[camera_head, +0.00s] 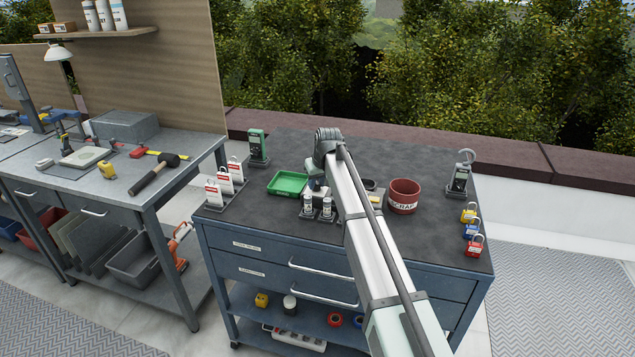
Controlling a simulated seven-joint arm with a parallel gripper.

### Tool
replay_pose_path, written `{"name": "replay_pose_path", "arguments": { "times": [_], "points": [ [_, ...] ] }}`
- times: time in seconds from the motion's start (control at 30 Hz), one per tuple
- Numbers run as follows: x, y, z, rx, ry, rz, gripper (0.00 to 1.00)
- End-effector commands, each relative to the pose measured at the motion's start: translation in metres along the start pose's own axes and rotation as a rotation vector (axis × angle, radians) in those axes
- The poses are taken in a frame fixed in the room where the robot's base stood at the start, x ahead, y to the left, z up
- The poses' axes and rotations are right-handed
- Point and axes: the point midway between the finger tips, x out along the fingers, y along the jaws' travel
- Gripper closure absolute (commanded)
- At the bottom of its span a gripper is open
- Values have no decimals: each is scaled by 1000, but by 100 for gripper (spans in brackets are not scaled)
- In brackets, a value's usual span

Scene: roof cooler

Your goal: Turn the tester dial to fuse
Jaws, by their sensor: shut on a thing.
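A green handheld meter (258,143) with a dark screen stands upright at the back left of the dark worktop. A dark clamp-type meter (460,177) stands at the back right. I cannot tell which is the tester, and no dial setting is readable.
A red scrap bin (404,196) stands right of my arm. Several padlocks (472,230) line the right edge, and red-and-white tags (224,182) stand at the left. The worktop (255,220) is bare at front left. Another bench (150,205) with tools stands left.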

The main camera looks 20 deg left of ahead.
Motion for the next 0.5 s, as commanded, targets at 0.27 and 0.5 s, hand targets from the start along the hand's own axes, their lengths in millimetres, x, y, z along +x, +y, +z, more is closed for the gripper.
{"name": "replay_pose_path", "arguments": {
  "times": [0.27,0.5],
  "points": [
    [0,-2,0,178,0,74,100],
    [0,-2,0,274,0,114,100]
  ]
}}
